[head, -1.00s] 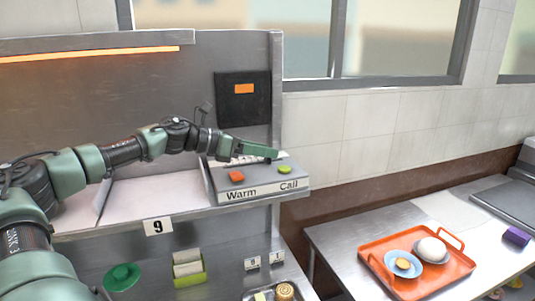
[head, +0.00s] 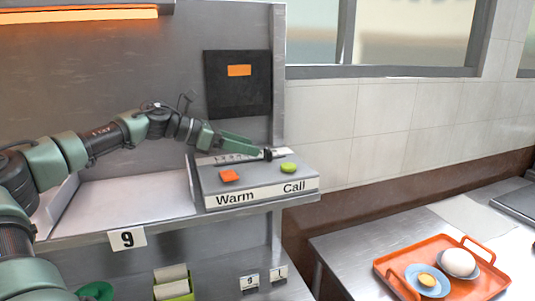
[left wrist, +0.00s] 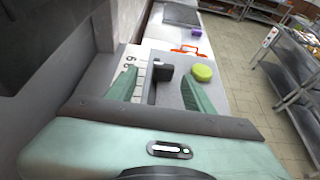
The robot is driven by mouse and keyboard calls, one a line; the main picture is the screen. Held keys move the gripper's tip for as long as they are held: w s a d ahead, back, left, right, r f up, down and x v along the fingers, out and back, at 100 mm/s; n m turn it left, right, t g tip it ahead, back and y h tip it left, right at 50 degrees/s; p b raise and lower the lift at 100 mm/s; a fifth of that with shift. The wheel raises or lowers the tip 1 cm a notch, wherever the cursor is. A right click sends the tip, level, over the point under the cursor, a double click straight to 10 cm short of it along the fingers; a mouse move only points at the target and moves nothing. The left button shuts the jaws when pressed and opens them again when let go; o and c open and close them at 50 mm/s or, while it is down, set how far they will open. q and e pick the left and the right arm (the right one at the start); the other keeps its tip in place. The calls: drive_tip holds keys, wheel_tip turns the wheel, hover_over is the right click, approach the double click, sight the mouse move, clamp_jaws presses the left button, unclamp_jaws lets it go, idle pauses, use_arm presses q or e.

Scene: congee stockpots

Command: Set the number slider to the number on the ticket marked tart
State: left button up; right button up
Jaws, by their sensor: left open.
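The number slider is on top of the grey control box (head: 255,196). Its scale strip (head: 232,158) has marks too small to read in the head view. Its black knob (head: 268,154) is near the strip's right end, left of the green button. In the left wrist view the knob (left wrist: 163,71) stands between the spread fingers of my left gripper (left wrist: 160,82), apart from both. My left gripper (head: 258,150) is open above the box. A ticket reading 9 (head: 127,239) hangs on the shelf edge. No ticket marked tart is readable. My right gripper is out of view.
An orange button (head: 231,176) and a green button (head: 288,168) sit on the box, over the labels Warm and Call. Small number cards (head: 250,281) stand below the shelf. An orange tray (head: 385,269) with dishes is on the right counter. The left shelf (head: 120,206) is bare.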

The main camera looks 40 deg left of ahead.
sight(265, 150)
use_arm(q)
drive_tip(key=shift+w+d+p, duration=0.55)
drive_tip(key=shift+d+p, duration=0.05)
drive_tip(key=shift+d, duration=0.15)
drive_tip(key=shift+w+d+f, duration=0.2)
drive_tip(key=shift+w, duration=0.05)
drive_tip(key=shift+w+d+f+p, duration=0.2)
drive_tip(key=shift+w+f, duration=0.15)
drive_tip(key=shift+w, duration=0.15)
drive_tip(key=shift+w+d+f+p, duration=0.15)
drive_tip(key=shift+w+f, duration=0.15)
drive_tip(key=shift+w, duration=0.2)
drive_tip(key=shift+x, duration=0.8)
drive_tip(key=shift+w, duration=0.2)
clamp_jaws()
